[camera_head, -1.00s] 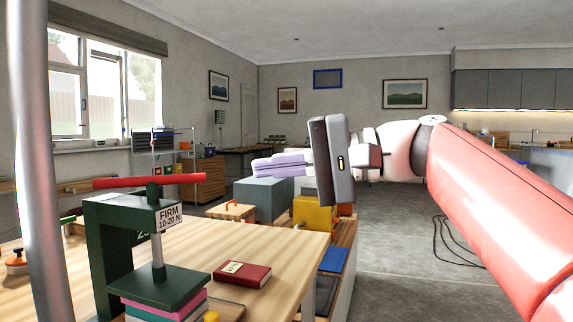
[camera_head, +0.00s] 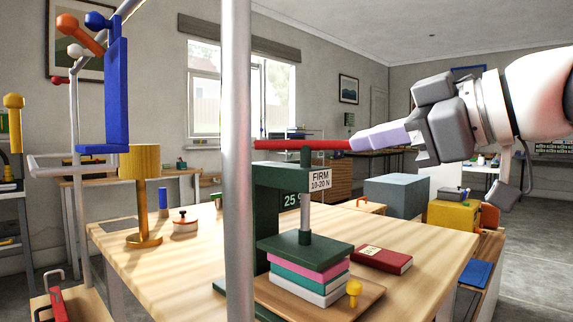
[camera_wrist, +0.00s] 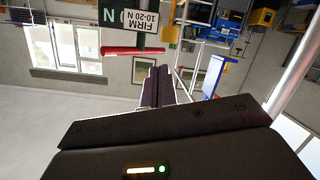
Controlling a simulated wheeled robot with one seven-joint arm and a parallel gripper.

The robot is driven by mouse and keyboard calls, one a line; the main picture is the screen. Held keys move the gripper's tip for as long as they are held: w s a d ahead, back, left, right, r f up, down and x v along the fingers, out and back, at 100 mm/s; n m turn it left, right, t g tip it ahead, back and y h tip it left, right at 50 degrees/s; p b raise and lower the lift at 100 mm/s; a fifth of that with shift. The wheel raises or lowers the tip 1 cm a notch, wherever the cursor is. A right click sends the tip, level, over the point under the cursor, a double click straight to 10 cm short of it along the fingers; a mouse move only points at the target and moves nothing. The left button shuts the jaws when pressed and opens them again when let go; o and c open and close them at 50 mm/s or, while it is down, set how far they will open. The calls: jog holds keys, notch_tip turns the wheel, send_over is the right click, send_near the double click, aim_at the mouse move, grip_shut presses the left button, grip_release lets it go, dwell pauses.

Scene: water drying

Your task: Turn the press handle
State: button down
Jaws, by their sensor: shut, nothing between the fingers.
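The press handle is a red horizontal bar (camera_head: 300,145) on top of a dark green press (camera_head: 268,205) labelled "FIRM 10-20 N". The press plate sits on a stack of pink, teal and white slabs (camera_head: 310,277). My gripper (camera_head: 358,141) is shut and empty, its pale fingertips at the bar's right end in the head view. In the wrist view, which is upside down, the red bar (camera_wrist: 133,52) lies just beyond the fingertips (camera_wrist: 157,70). I cannot tell whether they touch.
The grey pole (camera_head: 237,100) stands in front of the wooden table (camera_head: 150,270). A red book (camera_head: 382,260) and a yellow knob (camera_head: 353,288) are near the press. A yellow stand (camera_head: 142,190) is at left, and blue-grey and yellow boxes are behind at right.

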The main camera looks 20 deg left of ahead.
jog(key=s+a+n+t+b, duration=0.1)
jog(key=s+a+n+b, duration=0.15)
jog(key=n, duration=0.85)
send_near(267, 144)
jog(key=s+a, duration=0.2)
jog(key=a, duration=0.2)
jog(key=w, duration=0.2)
jog(key=w+a+f+p, duration=0.1)
jog(key=shift+w+f+t, duration=0.1)
jog(key=shift+w+t, duration=0.2)
jog(key=shift+w+f, duration=0.1)
jog(key=shift+w, duration=0.25)
jog(key=shift+a, duration=0.15)
